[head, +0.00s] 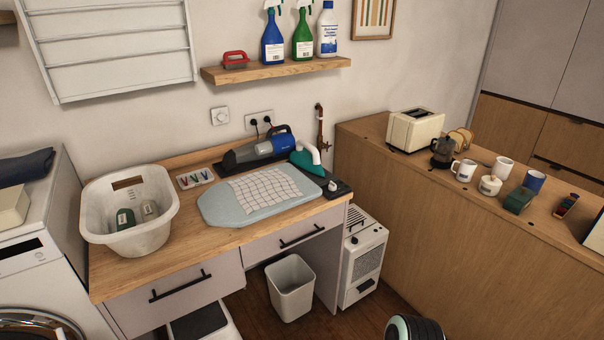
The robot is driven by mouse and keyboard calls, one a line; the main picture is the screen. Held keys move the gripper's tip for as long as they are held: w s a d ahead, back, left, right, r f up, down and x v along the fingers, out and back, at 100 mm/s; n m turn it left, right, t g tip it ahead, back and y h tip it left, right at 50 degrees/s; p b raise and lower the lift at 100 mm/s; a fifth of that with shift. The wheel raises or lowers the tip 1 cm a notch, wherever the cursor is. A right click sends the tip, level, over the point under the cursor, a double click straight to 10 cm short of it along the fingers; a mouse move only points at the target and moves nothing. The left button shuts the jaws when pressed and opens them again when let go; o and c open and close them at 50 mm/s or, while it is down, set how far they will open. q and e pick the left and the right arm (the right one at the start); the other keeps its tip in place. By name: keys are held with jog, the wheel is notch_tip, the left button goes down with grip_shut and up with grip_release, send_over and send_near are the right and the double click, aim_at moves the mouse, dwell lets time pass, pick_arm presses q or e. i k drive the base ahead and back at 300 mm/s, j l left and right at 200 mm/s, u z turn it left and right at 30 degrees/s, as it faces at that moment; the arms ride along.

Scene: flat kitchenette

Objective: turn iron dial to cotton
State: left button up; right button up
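The iron (309,164), teal with a white upper part, is at the back right of the wooden counter, by the ironing board. A black base (340,191) lies just in front of it at the board's right end. A small white knob (332,185) stands on this base; it may be the dial, but its markings and setting are too small to read. The pale blue ironing board (219,210) carries a white checked cloth (265,190). Neither of my grippers is in view.
A white basket (100,218) with bottles stands at the counter's left. A handheld vacuum (262,149) lies behind the board. A tray of coloured pegs (194,178) is beside it. A white bin (290,290) and a heater (362,262) stand on the floor.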

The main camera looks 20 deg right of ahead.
aim_at(332, 186)
jog(key=i+l+u, duration=0.2)
jog(key=i+l, duration=0.2)
jog(key=l, duration=0.25)
jog(key=i+l+u, duration=0.1)
jog(key=l, duration=0.25)
jog(key=i, duration=0.1)
